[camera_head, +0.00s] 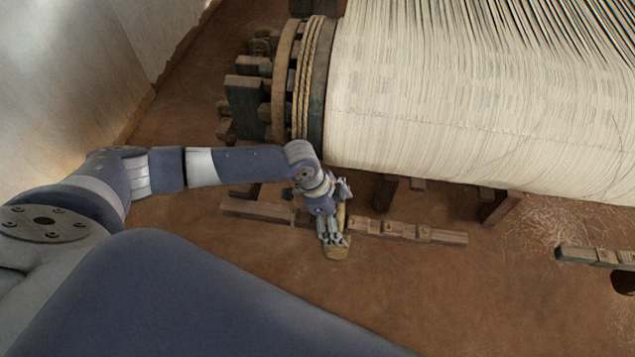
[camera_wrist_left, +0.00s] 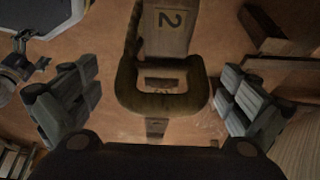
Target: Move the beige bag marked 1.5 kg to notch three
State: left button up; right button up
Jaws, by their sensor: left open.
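My left gripper (camera_head: 333,232) is open over the notched wooden beam (camera_head: 440,236), left of the beam's right end. A tan piece (camera_head: 337,253), likely part of the beige bag, shows just beyond the fingertips. In the left wrist view the open fingers (camera_wrist_left: 160,98) stand apart on both sides of a thick olive-tan loop (camera_wrist_left: 170,105). They do not visibly touch it. A pale brown surface marked 2 (camera_wrist_left: 172,22) lies above the loop; I cannot tell whether it belongs to the beam. No 1.5 kg mark is readable.
The large warp roll (camera_head: 470,100) with its rope-wound end (camera_head: 307,80) stands just behind the beam. Another wooden bar (camera_head: 595,256) is at the far right. A pale wall (camera_head: 60,80) is at left. The earthen floor (camera_head: 450,290) in front is clear.

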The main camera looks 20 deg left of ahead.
pick_arm(q)
jog(key=v, duration=0.5)
jog(key=shift+w+r, duration=0.15)
jog(key=shift+r, duration=0.1)
jog(key=s+a, duration=0.1)
jog(key=a, duration=0.2)
jog(key=s+a, duration=0.1)
jog(key=a, duration=0.3)
jog(key=s+a, duration=0.2)
jog(key=a, duration=0.2)
jog(key=shift+a+f, duration=0.1)
jog(key=shift+a, duration=0.05)
jog(key=s+d+r+n+t, duration=0.15)
jog(key=s+d, duration=0.25)
jog(key=d, duration=0.4)
jog(key=s+d+n+t, duration=0.1)
jog(key=s+d+n, duration=0.2)
jog(key=d, duration=0.6)
jog(key=s+a+n+y, duration=0.4)
jog(key=s+a+n, duration=0.45)
jog(key=a, duration=0.25)
notch_tip(320, 180, down, 25)
jog(key=g+p, duration=0.2)
jog(key=s+a+f+p, duration=0.1)
jog(key=s+a+f, duration=0.2)
jog(key=s+f, duration=1.1)
jog(key=s+g, duration=0.1)
jog(key=s, duration=0.2)
jog(key=shift+s+m, duration=0.2)
jog(key=shift+m, duration=0.1)
